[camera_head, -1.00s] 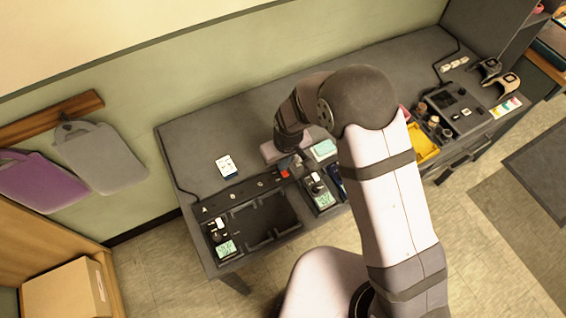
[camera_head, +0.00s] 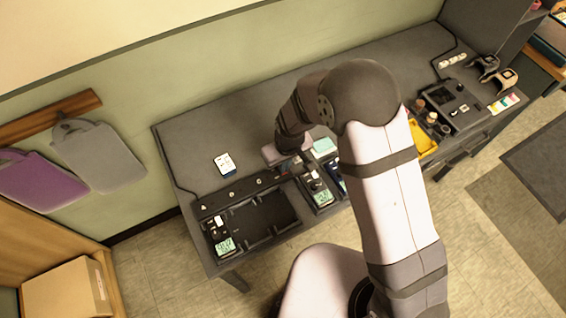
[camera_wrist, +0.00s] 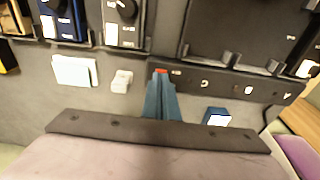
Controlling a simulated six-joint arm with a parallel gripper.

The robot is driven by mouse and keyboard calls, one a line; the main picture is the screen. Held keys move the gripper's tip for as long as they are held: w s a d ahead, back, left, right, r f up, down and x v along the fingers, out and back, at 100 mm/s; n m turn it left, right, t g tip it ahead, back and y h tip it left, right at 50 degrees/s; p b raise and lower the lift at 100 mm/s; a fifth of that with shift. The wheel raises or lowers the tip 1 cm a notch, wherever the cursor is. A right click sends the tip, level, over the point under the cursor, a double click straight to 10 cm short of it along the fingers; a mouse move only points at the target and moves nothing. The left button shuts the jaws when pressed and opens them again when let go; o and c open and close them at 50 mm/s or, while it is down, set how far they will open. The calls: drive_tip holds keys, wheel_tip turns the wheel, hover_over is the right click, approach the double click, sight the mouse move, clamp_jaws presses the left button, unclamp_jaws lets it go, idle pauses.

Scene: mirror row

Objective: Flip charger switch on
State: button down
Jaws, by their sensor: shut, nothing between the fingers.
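A dark strip (camera_wrist: 240,86) with several small light marks runs along the rear edge of the charging bays; it shows in the head view (camera_head: 232,193) too. A small red part (camera_wrist: 160,71) sits at the strip's end, right at my fingertips; I take it for the charger switch. My gripper (camera_wrist: 160,80) is shut and empty, its blue-grey fingers pointing at the red part. I cannot tell whether they touch it. In the head view my gripper (camera_head: 289,166) is over the strip's right end, and the red part is hidden there. The switch's position cannot be read.
Devices with green displays stand in the bays, one at left (camera_head: 225,244) and one near my gripper (camera_head: 321,196). A pale pad (camera_wrist: 75,70), a small white block (camera_wrist: 122,81) and a blue box with a white label (camera_wrist: 216,117) lie on the bench.

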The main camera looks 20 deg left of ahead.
drive_tip(key=shift+r, duration=0.15)
wheel_tip(320, 180, up, 4)
drive_tip(key=p, duration=0.3)
drive_tip(key=shift+s+d+r+p, duration=0.15)
drive_tip(key=shift+p, duration=0.25)
drive_tip(key=shift+r+b, duration=0.3)
drive_tip(key=shift+b, duration=0.35)
wheel_tip(320, 180, up, 9)
drive_tip(key=s+d+b, duration=0.1)
drive_tip(key=b, duration=0.1)
drive_tip(key=shift+f, duration=0.15)
drive_tip(key=shift+f+b, duration=0.1)
drive_tip(key=shift+b, duration=0.4)
drive_tip(key=w+a+b, duration=0.1)
drive_tip(key=b, duration=0.5)
